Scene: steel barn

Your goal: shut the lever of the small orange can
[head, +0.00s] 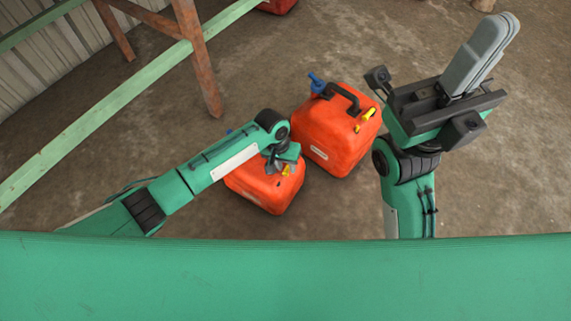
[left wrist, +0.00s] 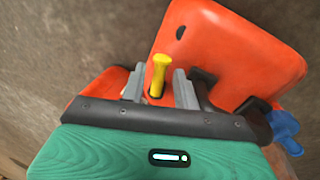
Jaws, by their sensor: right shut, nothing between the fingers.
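The small orange can (head: 265,192) stands on the floor, partly covered by my left arm and gripper. Its yellow lever (head: 286,170) shows small beside the gripper in the head view. In the left wrist view the lever (left wrist: 159,74) stands up from the can, between the two fingers. My left gripper (left wrist: 160,88) is open, with a finger on each side of the lever; whether either finger touches it I cannot tell. Some orange of the small can (left wrist: 112,84) shows behind the fingers. My right gripper (head: 483,50) is shut and empty, raised at the right.
A larger orange can (head: 325,145) stands just behind and right of the small one, with a black handle, a blue cap (head: 316,82) and its own yellow lever (head: 365,121). A green rail (head: 120,95) and rusty post (head: 197,60) are at left. Floor beyond is mostly clear.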

